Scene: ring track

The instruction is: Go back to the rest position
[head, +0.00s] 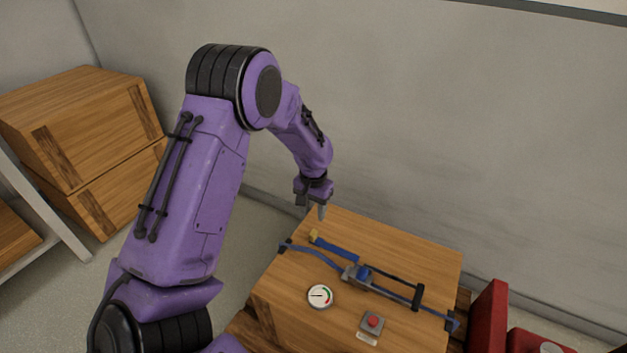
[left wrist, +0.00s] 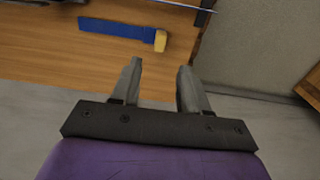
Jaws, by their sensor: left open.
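My left gripper (head: 316,209) is at the end of my purple arm, just off the far left corner of the wooden table (head: 420,258). In the left wrist view its two fingers (left wrist: 155,80) are apart with nothing between them. A blue strip with a yellow end (left wrist: 120,31) lies on the table ahead of the fingers, apart from them; it also shows in the head view (head: 335,248). The blue ring track (head: 312,254) runs across the tabletop, with a blue knob (head: 363,272) at its middle. My right gripper is not in view.
A round gauge (head: 320,296) and a box with a red button (head: 373,322) are at the table's near side. Wooden crates (head: 85,110) are stacked at the left. Red objects (head: 489,318) stand at the lower right. A grey wall (head: 450,130) rises behind.

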